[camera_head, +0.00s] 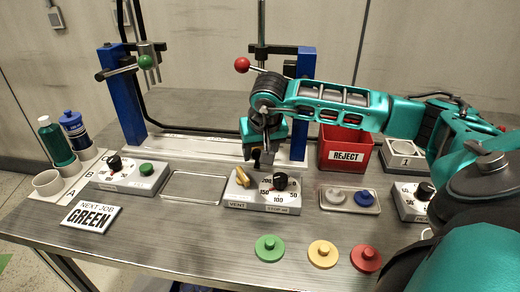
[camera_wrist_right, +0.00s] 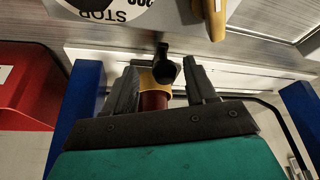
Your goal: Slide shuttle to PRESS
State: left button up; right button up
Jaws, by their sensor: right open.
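My right gripper (camera_head: 262,160) hangs pointing down at the rail's right part, just behind the gauge box. In the right wrist view my right gripper (camera_wrist_right: 163,88) is open. A black round-ended knob (camera_wrist_right: 165,70) shows between its fingers, with a yellow and dark red piece (camera_wrist_right: 155,100) behind it. These may belong to the shuttle; whether the fingers touch the knob I cannot tell. In the head view my gripper hides this spot. The pale rail (camera_head: 200,147) runs between two blue posts, the left post (camera_head: 125,105) and the right post (camera_head: 300,105). My left gripper is out of view.
The gauge box (camera_head: 262,195) with a yellow lever (camera_head: 243,177) stands in front of my right gripper. A red REJECT bin (camera_head: 345,158) is to its right. Green (camera_head: 269,247), yellow (camera_head: 322,252) and red (camera_head: 365,257) knobbed discs lie at the front.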

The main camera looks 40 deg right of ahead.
jog(key=p+v, duration=0.1)
jog(key=v, duration=1.2)
jog(key=shift+f, duration=0.1)
